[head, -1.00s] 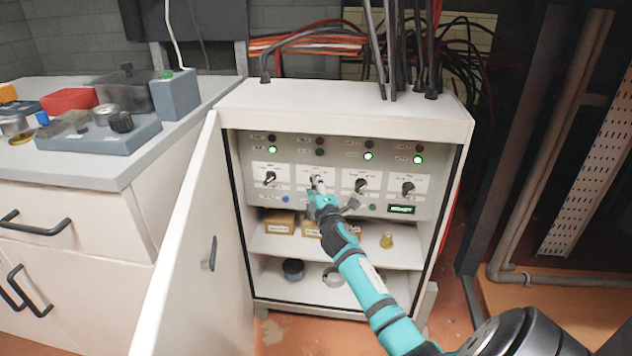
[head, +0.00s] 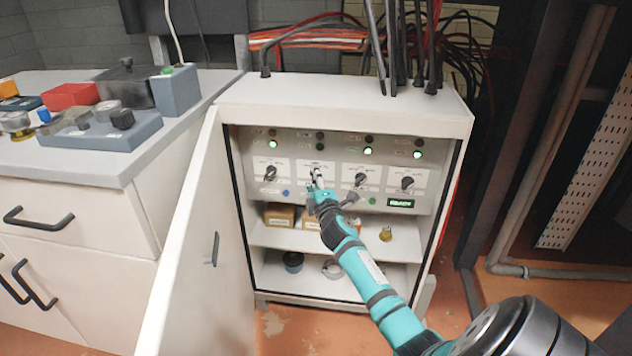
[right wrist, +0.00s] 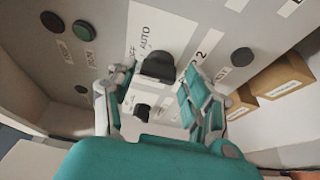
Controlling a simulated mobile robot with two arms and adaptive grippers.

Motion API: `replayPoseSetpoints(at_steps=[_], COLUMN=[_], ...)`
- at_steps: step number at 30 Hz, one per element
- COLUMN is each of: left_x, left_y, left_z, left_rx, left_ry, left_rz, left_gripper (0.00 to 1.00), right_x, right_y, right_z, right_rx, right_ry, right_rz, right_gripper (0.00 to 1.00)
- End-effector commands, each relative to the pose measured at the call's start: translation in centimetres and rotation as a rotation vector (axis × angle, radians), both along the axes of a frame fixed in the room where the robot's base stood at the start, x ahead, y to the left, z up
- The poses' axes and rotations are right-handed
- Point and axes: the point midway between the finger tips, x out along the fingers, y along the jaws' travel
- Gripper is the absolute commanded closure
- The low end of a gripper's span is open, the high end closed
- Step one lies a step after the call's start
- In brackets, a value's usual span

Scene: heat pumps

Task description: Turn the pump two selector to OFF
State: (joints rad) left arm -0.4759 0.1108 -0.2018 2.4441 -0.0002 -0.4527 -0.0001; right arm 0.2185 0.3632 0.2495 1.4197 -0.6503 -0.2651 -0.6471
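The pump two selector (right wrist: 158,68) is a black knob on a white plate. In the right wrist view, OFF, AUTO and a PUMP 2 label show beside it. In the head view it is second from left in the panel row, mostly covered by my right gripper (head: 316,182). The right wrist view shows my right gripper's fingers (right wrist: 160,88) spread on either side of the knob, with a gap visible on the right finger's side. I cannot tell which mark the knob points to. No lamp above it looks brightly lit. My left gripper is not in view.
Other selectors (head: 361,180) flank it, with lit green lamps (head: 367,151) above them. The cabinet door (head: 183,240) stands open at left. Shelves below hold small boxes (head: 279,216) and a brass part (head: 385,234). A counter (head: 190,118) with parts is at left.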

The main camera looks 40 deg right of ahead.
Motion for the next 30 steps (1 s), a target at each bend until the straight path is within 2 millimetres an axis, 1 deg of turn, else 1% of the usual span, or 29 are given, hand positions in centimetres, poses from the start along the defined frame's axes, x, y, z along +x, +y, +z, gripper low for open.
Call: replayPoseSetpoints(at_steps=[10,14,17,24,27,30], left_x=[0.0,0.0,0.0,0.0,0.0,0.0], left_y=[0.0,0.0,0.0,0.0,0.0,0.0], left_z=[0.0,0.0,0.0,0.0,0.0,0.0], left_rx=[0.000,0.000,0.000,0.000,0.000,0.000], left_ry=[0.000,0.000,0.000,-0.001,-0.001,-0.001], left_rz=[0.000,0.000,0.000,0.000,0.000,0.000], left_gripper=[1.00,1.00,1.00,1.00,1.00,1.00], right_x=[-0.1,-1.1,-2.6,-7.2,-8.7,-9.7], right_y=[0.0,0.5,1.4,3.9,4.7,5.3], right_z=[0.2,0.1,0.0,0.0,0.0,0.0], right_rx=[-0.001,-0.001,-0.001,0.000,0.001,0.000], right_ry=[-0.003,-0.002,0.000,0.000,0.000,0.000], right_rz=[-0.001,0.000,0.001,0.000,0.000,0.000], right_gripper=[0.38,0.38,0.38,0.38,0.38,0.38])
